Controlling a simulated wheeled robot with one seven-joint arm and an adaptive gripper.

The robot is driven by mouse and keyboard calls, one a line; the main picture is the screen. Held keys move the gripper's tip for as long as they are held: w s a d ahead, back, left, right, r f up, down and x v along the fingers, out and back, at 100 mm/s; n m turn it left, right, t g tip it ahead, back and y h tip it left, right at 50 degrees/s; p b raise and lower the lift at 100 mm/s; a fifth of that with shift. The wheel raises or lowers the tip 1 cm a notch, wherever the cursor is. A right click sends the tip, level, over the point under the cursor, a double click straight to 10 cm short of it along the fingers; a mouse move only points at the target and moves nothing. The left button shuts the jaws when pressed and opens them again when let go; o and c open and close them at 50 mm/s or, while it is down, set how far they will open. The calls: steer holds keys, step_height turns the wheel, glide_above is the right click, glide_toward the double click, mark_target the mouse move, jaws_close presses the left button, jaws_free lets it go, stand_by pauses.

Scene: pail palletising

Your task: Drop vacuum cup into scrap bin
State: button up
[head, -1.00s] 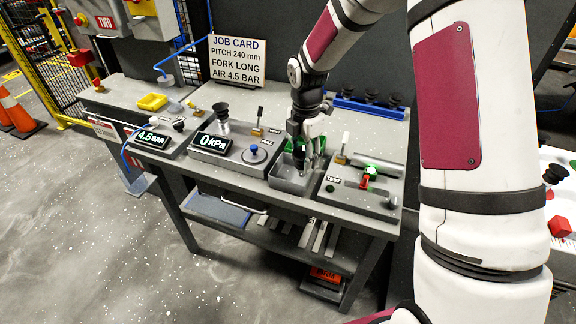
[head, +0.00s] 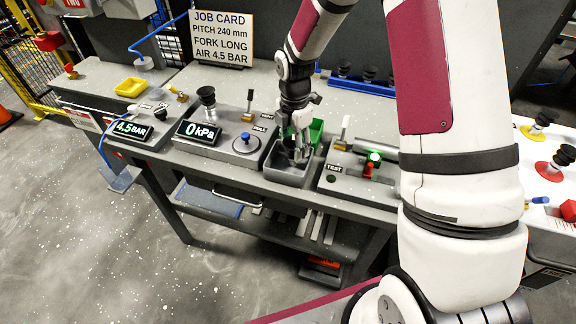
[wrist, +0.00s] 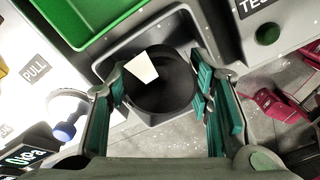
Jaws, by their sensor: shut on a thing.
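My gripper (head: 297,148) points down over a grey open-topped bin (head: 287,176) at the bench's front edge. In the wrist view my gripper's teal-padded fingers (wrist: 162,97) are shut on a dark round vacuum cup (wrist: 160,92), one finger on each side. The grey bin's rim (wrist: 115,62) shows around and behind the cup in that view. I take this bin to be the scrap bin; no label on it is readable. In the head view the cup is mostly hidden by the fingers. A pale patch shows by the cup; I cannot tell what it is.
A green bin (head: 316,132) stands just behind the grey one. A gauge block with a blue knob (head: 245,137) is to the left. A test block with a green button (head: 374,156) is to the right. A job card (head: 222,37) stands at the back.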

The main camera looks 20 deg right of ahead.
steer(key=shift+f, duration=0.15)
steer(key=o, duration=1.2)
steer(key=shift+o, duration=0.2)
step_height(320, 180, up, 12)
